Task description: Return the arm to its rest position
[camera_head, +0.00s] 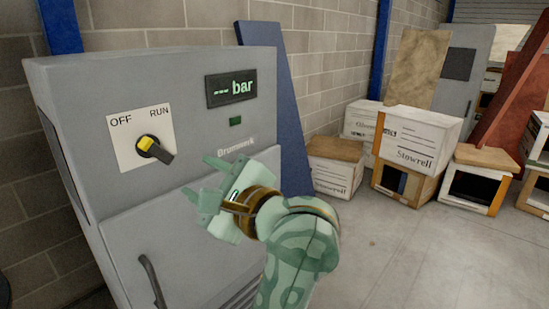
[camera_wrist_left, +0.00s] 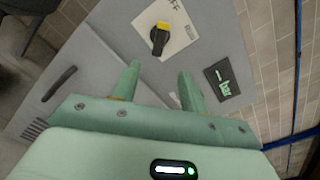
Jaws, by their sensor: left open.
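My left gripper (camera_head: 200,178) is in front of the grey cabinet (camera_head: 170,82), to the lower right of its rotary switch, with its two fingers apart and nothing between them. In the left wrist view the open fingers (camera_wrist_left: 158,72) point toward the cabinet front, and the switch (camera_wrist_left: 160,38) shows beyond them, apart from them. The yellow and black switch (camera_head: 154,150) sits on a white plate marked OFF and RUN. Its black handle slants to the lower right in the head view. My right gripper is in neither view.
The cabinet has a display (camera_head: 231,88) reading "--- bar", a small green indicator (camera_head: 235,121) and a dark door handle (camera_head: 152,281). A blue panel (camera_head: 286,110) leans behind it. Stowrell boxes (camera_head: 417,139) stand at the right. Floor (camera_head: 400,265) at the lower right is clear.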

